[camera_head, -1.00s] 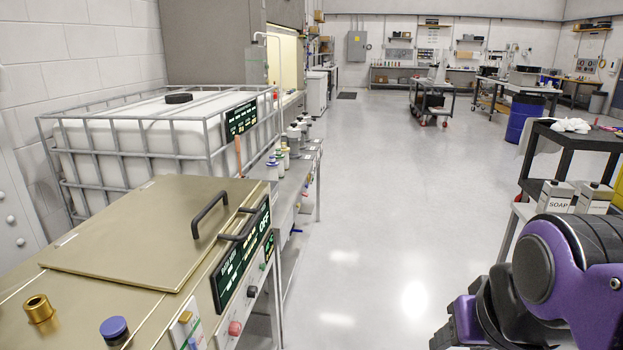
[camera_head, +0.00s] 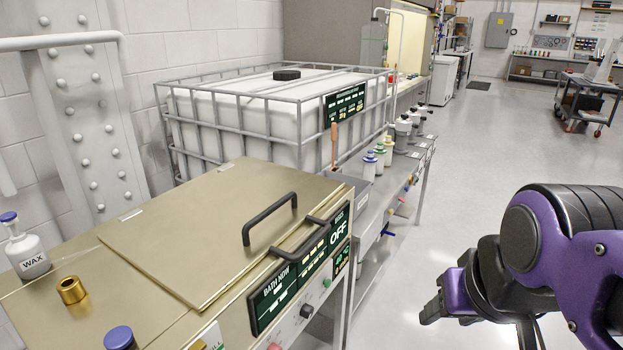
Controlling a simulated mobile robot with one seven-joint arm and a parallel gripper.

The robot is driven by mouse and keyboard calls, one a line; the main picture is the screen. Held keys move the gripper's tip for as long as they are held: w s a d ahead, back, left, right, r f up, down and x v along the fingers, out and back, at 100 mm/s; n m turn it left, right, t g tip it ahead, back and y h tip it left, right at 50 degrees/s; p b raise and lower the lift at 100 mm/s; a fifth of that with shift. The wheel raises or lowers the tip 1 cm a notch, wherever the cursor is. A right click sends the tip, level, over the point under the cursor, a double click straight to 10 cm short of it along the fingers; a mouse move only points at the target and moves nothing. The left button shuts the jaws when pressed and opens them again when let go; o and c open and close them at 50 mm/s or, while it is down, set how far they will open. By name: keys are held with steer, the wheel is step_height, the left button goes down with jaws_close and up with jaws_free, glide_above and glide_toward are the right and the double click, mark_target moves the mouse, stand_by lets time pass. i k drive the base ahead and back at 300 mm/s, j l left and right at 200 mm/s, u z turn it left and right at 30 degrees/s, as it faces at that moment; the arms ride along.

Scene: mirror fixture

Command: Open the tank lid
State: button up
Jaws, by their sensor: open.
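The tank lid (camera_head: 215,235) is a flat gold-beige metal panel lying closed on top of the tank (camera_head: 180,328) in the left half of the view. A black bar handle (camera_head: 268,219) stands up near the lid's right edge. A second black bar (camera_head: 298,241) sits just in front of it, by the display panel reading OFF. My gripper (camera_head: 432,312) is at the lower right, black and purple, well to the right of the tank and over open floor. It is open and touches nothing; its fingers are small and partly hidden behind the purple arm.
A brass fitting (camera_head: 71,290), a blue-capped bottle (camera_head: 119,338) and a WAX bottle (camera_head: 24,250) stand on the tank's left part. A caged white container (camera_head: 260,95) is behind. Several bottles line the bench (camera_head: 385,190). The floor (camera_head: 480,140) between tank and arm is clear.

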mark_target(197, 241)
steer(key=i+l+u, duration=0.2)
steer(key=u, duration=0.3)
steer(key=i+l+u, duration=0.25)
steer(key=u, duration=0.25)
